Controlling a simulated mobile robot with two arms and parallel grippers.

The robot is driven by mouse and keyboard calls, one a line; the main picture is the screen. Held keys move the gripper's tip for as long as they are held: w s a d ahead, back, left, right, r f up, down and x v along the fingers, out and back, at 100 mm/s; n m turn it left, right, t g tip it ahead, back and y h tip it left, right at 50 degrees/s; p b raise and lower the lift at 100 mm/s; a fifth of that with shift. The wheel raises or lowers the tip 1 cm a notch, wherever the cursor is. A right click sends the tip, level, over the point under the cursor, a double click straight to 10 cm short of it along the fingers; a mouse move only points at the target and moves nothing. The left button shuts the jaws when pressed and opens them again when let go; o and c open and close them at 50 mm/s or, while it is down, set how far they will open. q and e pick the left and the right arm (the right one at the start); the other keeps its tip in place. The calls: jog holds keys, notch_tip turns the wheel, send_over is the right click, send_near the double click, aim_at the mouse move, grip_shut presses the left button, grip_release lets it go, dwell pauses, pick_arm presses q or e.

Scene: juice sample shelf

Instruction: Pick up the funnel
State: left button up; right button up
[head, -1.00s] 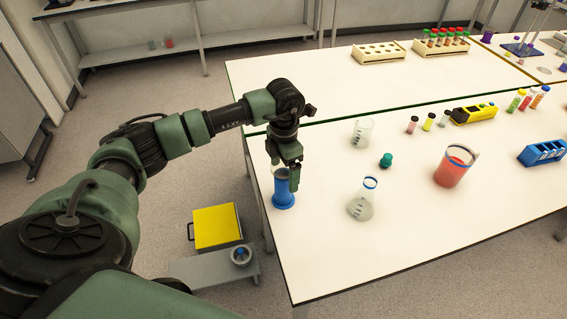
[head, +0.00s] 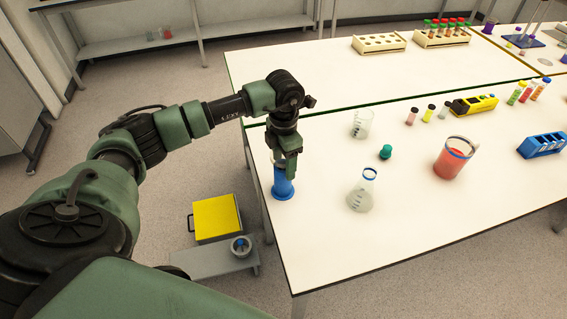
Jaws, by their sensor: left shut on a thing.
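A blue piece with a flared foot (head: 283,189), which I take to be the funnel, stands upright at the left edge of the white table (head: 330,270). My left gripper (head: 287,170) points down over it and is shut on its upper part. The fingers hide much of that upper part. The foot appears to rest on the table. My right gripper is not in view.
A conical flask (head: 362,192), a beaker (head: 361,125), a teal stopper (head: 385,152) and a beaker of red liquid (head: 453,160) stand to the right. A yellow box (head: 216,219) and a low grey stool (head: 210,264) are on the floor. The near table corner is clear.

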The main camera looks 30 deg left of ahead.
pick_arm(q)
notch_tip(320, 180, up, 19)
jog(key=b, duration=0.4)
jog(key=shift+r, duration=0.15)
